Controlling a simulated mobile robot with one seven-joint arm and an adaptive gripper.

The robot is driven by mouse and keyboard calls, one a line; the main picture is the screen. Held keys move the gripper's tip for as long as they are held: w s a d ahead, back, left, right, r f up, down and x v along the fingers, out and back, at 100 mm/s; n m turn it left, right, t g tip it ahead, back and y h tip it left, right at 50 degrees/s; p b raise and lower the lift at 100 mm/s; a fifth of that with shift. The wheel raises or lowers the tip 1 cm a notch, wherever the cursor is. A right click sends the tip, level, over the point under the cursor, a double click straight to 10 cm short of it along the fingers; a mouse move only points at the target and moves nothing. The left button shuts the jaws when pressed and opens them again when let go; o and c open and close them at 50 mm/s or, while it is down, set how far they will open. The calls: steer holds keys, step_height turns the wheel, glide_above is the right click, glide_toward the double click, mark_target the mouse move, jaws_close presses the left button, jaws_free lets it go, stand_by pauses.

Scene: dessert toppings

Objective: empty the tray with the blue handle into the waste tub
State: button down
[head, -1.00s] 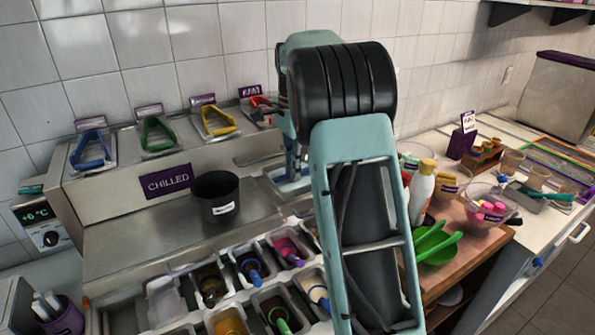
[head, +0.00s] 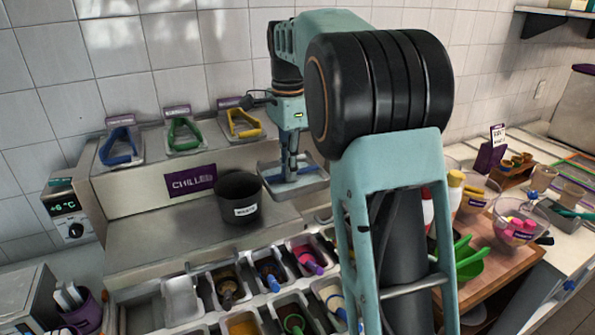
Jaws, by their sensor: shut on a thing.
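My gripper (head: 291,173) points down and is shut on a shallow grey tray (head: 314,187). The fingers cover the grip, so I cannot tell the colour of its handle. The tray looks about level, and its contents cannot be made out. The black waste tub (head: 238,187), with a white label, stands upright on the steel counter just left of the tray. The tray's left edge comes close to the tub's right rim in the picture.
Green (head: 184,133) and yellow (head: 244,123) handles stand along the ledge above the chilled sign (head: 190,181). Several topping bins with coloured scoops (head: 267,272) lie in front. Bowls and bottles crowd the wooden board (head: 505,265) at right. The steel counter (head: 160,235) is clear left of the tub.

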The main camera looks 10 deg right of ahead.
steer(key=s+a+r, duration=0.5)
steer(key=a+r, duration=0.2)
steer(key=a, duration=0.3)
steer(key=shift+a, duration=0.2)
stand_by(0.4)
stand_by(0.4)
